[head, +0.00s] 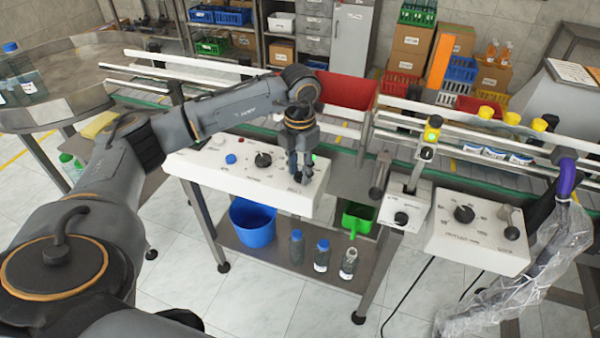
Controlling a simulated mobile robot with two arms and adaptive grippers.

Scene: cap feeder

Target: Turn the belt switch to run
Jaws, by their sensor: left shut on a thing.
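A white control panel (215,165) stands in the middle of the head view, tilted toward me. It carries a blue button (231,158), a black knob (263,159) and small red parts. My left gripper (304,176) points down at the right part of this panel, right of the black knob. It is shut on a switch there, which the fingers mostly hide, so its setting cannot be read. A green button (313,157) shows just beside the fingers. My right gripper is not in view.
Right of the panel stand a small knob box (403,217) and a larger white box (480,246). The conveyor with rails runs behind. Below are a blue bucket (252,222) and bottles on a shelf. A round table (60,105) is at left.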

